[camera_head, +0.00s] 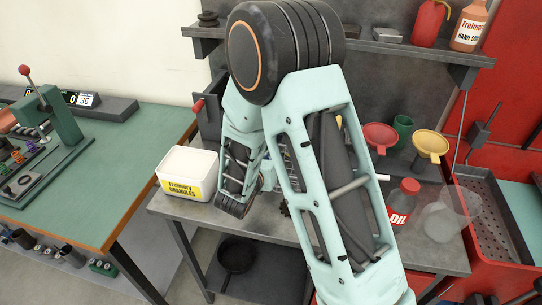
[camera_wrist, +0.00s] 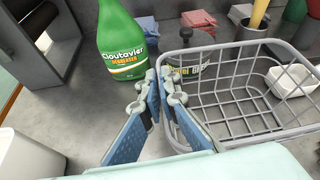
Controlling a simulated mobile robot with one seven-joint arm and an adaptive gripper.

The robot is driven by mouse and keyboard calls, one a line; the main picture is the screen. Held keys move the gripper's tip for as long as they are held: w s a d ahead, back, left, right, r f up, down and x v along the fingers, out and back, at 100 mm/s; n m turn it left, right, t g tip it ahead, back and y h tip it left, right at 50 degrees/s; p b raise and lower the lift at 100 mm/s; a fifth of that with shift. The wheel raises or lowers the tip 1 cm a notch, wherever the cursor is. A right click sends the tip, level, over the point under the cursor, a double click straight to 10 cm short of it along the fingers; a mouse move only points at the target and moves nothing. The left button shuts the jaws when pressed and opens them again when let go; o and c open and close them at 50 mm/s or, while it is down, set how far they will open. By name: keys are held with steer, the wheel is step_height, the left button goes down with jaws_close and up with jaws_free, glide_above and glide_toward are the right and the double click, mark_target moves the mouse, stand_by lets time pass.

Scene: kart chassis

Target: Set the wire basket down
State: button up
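The grey wire basket (camera_wrist: 262,128) fills the right side of the wrist view. Its left rim meets my fingertips. My gripper (camera_wrist: 158,78), with blue finger pads, has its tips close together at this rim and looks shut on it. The basket appears upright, with its open top toward the camera. I cannot tell whether its bottom touches the grey bench. In the head view my arm hides most of the basket, and only a bit of dark mesh shows behind it.
A green degreaser bottle (camera_wrist: 127,45) stands left of the fingertips. A white dish (camera_wrist: 292,80) shows at the basket's right side. On the bench (camera_head: 290,231) stand a granules tub (camera_head: 188,172), an oil bottle (camera_head: 402,208), a clear jug (camera_head: 447,214) and red and yellow funnels (camera_head: 430,145).

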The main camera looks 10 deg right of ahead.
steer(key=o, duration=0.5)
steer(key=shift+r, duration=0.1)
